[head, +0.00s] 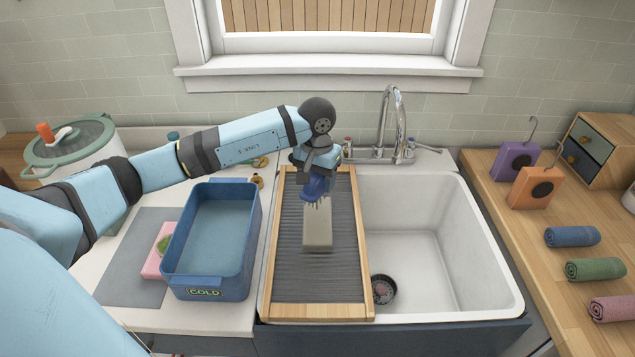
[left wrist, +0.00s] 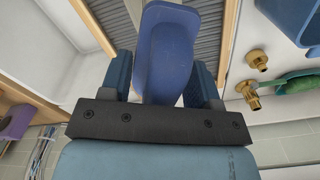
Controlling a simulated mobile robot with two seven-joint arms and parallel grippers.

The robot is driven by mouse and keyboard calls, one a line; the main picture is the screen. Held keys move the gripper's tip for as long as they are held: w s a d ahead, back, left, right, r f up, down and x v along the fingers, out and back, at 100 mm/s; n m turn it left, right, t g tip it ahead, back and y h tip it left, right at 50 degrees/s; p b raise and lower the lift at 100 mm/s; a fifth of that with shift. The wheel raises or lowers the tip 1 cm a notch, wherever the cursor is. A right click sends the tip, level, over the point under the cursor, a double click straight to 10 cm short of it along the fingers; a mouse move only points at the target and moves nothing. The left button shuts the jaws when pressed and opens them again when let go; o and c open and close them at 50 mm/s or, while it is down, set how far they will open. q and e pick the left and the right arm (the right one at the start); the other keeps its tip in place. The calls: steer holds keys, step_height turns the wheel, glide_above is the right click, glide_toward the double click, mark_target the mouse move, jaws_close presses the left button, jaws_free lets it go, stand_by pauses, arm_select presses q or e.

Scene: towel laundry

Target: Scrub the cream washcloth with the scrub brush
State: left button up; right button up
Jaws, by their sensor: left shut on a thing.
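The cream washcloth (head: 318,230) lies flat on the ridged dark washboard (head: 290,275), which has a wooden frame and sits across the left part of the sink. My left gripper (head: 316,180) is shut on the blue scrub brush (head: 316,190) and holds it at the far end of the cloth. In the head view I cannot tell if the bristles touch the cloth. In the left wrist view the brush (left wrist: 165,55) sits between the two fingers and hides the cloth almost wholly. My right gripper is not in view.
A blue basin marked COLD (head: 212,282) stands left of the washboard. The white sink basin (head: 425,235) on the right is empty, with a faucet (head: 388,125) behind it. Rolled towels (head: 595,269) lie on the right counter. A lidded pot (head: 75,145) stands at the left.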

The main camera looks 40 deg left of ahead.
arm_select(q)
steer(key=shift+w+a+r+p, duration=0.1)
steer(key=shift+r+p, duration=0.2)
steer(key=shift+r, duration=1.25)
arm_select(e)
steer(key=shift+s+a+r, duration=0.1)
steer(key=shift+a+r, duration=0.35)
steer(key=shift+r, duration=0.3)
